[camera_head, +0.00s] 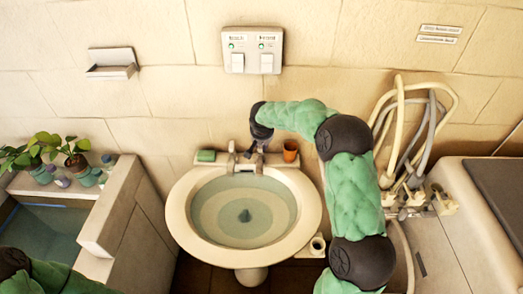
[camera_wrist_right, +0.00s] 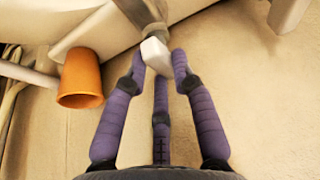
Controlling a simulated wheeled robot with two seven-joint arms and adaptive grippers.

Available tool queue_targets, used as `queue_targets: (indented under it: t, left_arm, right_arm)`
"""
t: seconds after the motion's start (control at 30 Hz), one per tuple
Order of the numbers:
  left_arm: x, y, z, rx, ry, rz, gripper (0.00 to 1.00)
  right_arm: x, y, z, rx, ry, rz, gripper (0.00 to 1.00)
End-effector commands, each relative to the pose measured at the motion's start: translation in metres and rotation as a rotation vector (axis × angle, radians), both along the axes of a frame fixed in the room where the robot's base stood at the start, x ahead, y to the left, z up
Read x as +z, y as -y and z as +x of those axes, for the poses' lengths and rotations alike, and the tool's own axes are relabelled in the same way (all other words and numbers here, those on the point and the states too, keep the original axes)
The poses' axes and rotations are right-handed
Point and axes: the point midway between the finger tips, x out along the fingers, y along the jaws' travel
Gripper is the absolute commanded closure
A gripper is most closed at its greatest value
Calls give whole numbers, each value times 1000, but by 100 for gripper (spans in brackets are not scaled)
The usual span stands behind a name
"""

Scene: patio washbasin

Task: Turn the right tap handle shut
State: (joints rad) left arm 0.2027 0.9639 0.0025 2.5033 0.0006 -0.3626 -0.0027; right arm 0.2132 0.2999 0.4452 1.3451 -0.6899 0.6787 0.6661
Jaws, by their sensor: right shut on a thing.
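The washbasin (camera_head: 173,207) holds water and has a grey tap (camera_head: 231,158) at its back rim. My right gripper (camera_head: 257,147) reaches in from the right to the back rim, just right of the tap. In the right wrist view its purple fingers (camera_wrist_right: 158,66) are closed around the pale end of the right tap handle (camera_wrist_right: 153,50), which joins a grey metal part. In the head view the gripper and arm largely hide this handle. My left arm shows only at the lower left, and its gripper is out of view.
An orange cup (camera_head: 290,150) stands on the rim close to the right of my gripper; it also shows in the wrist view (camera_wrist_right: 80,78). A green soap block (camera_head: 206,156) lies left of the tap. Hoses (camera_head: 399,125) hang at the right. A switch panel (camera_head: 252,51) is on the wall.

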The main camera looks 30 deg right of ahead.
Motion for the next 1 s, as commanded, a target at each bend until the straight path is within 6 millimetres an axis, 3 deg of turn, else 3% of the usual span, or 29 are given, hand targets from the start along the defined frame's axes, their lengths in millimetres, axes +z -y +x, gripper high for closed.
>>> queue_targets:
  t: [0.23,0.77,0.8,0.87,1.0]
  left_arm:
    - [-15,0,0,0,0,0,61]
    - [-17,0,0,0,0,0,61]
    - [-17,0,0,0,0,0,61]
    - [-17,0,0,0,0,0,61]
    - [-17,0,0,0,0,0,61]
  right_arm:
    - [-2,-1,0,-69,-1,1,100]
    - [0,-1,0,-90,-2,3,100]
    - [0,-1,0,-90,-2,3,65]
    - [0,-1,0,-89,-2,3,50]
    - [0,-1,0,-88,-1,2,50]
